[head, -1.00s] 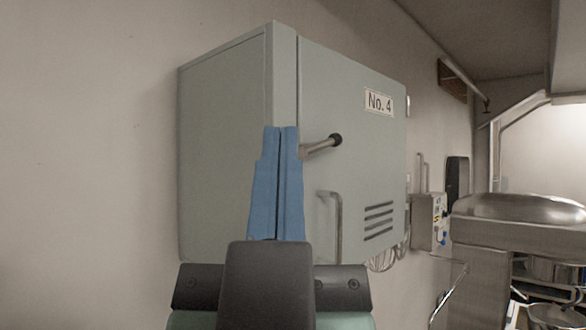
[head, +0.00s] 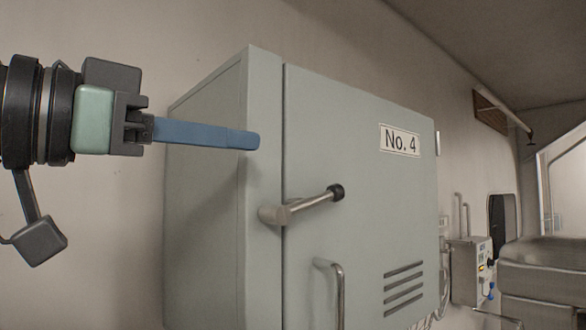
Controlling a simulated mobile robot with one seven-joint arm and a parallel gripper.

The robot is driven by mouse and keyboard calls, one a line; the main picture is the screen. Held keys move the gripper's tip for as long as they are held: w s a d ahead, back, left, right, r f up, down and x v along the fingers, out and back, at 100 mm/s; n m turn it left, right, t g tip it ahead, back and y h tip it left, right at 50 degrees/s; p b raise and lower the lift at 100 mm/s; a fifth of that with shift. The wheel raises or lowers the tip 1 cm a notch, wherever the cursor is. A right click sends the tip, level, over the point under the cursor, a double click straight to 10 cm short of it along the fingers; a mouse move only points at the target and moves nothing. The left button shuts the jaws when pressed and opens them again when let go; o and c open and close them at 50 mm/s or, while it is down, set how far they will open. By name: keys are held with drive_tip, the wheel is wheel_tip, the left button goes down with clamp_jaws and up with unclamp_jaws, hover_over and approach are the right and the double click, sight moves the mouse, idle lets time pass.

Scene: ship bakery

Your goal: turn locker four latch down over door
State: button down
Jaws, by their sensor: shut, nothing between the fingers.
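The locker (head: 205,215) is a pale grey-green box on the wall, with a "No. 4" label (head: 400,141) on its shut door (head: 350,140). The latch (head: 303,204) is a metal lever with a dark knob. Its pivot is on the frame left of the door seam, and the lever reaches right and slightly up across the door. My gripper (head: 257,140) has blue fingers, shut and empty. It points right from the left side, its tips above and left of the latch pivot, apart from the lever in the picture.
A bar handle (head: 333,290) stands on the door below the latch, near vent slots (head: 403,290). A control box (head: 470,270) and steel equipment (head: 555,270) are at the right. The wall at left is bare.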

drive_tip(key=p, duration=0.5)
hover_over(305, 205)
drive_tip(key=s, duration=0.1)
drive_tip(key=shift+r, duration=0.35)
drive_tip(key=f, duration=0.3)
drive_tip(key=shift+w+a+f+p, duration=0.1)
drive_tip(key=shift+w+p, duration=0.25)
drive_tip(key=shift+w+f, duration=0.2)
drive_tip(key=shift+f, duration=0.35)
drive_tip(key=shift+w+d+f+b, duration=0.15)
drive_tip(key=shift+d+f+b, duration=0.25)
drive_tip(key=shift+b, duration=0.3)
drive_tip(key=shift+w+f, duration=0.15)
drive_tip(key=shift+w, duration=0.05)
drive_tip(key=shift+s, duration=0.1)
drive_tip(key=shift+r, duration=0.2)
